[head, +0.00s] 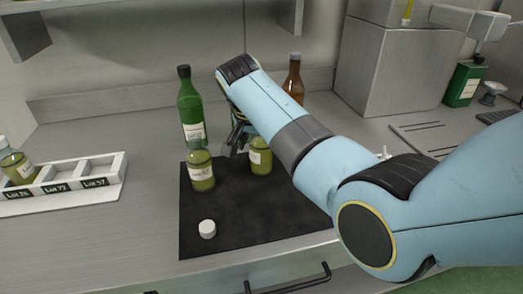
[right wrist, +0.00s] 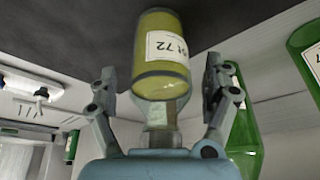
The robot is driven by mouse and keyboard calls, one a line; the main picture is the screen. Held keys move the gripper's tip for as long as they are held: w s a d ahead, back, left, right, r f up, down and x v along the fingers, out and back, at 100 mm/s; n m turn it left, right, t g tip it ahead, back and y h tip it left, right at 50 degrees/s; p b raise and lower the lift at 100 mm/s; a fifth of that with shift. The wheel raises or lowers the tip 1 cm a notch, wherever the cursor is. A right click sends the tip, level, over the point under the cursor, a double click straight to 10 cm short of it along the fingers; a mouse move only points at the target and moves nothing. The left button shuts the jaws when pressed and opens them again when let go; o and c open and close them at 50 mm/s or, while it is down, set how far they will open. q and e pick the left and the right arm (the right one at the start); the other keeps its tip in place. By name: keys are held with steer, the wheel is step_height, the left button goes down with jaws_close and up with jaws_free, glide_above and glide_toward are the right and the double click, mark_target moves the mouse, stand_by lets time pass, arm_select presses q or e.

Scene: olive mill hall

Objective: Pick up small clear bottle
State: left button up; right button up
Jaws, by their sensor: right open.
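A small clear bottle with yellow-green liquid (head: 260,157) stands on the dark mat (head: 240,232), its upper part hidden by my right gripper. A second such bottle (head: 201,172) stands to its left on the mat. My right gripper (head: 238,143) is open at the first bottle's top. In the right wrist view, a bottle (right wrist: 158,85) with a white label ending in "72" lies between the spread fingers of my right gripper (right wrist: 163,80), its neck toward the palm. Gaps show on both sides. My left gripper is out of view.
A tall green bottle (head: 190,108) stands behind the mat, and a brown bottle (head: 294,78) stands behind my arm. A white cap (head: 207,229) lies on the mat's front. A white lot rack (head: 112,184) at left holds a bottle (head: 16,165) in its Lot 26 slot.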

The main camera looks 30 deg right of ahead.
steer(key=c, duration=1.5)
steer(key=shift+c, duration=0.5)
steer(key=shift+r, duration=0.15)
